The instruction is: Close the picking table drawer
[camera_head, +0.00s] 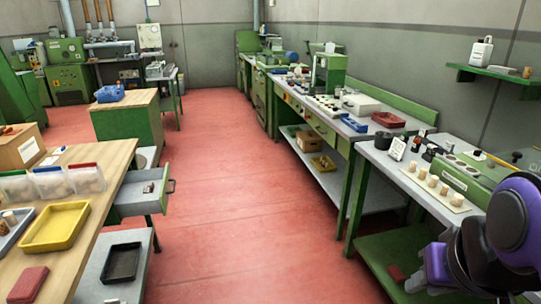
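The picking table (103,153) stands at the left with a pale wooden top. Its grey drawer (130,193) is pulled out to the right over the aisle. The drawer's green front with its handle (171,187) faces the aisle, and a small dark and light item (148,188) lies inside. My purple and black arm is folded at the lower right, far across the aisle from the drawer. A purple part at its end, likely my gripper (420,281), hangs low beside the right bench. Its fingers cannot be made out clearly, and nothing touches the drawer.
A yellow tray (84,207) and clear bins (88,179) stand on the picking table. A black tray (122,262) lies on the low grey shelf below the drawer. The red floor (240,210) is clear between the table and the green right-hand benches (375,150).

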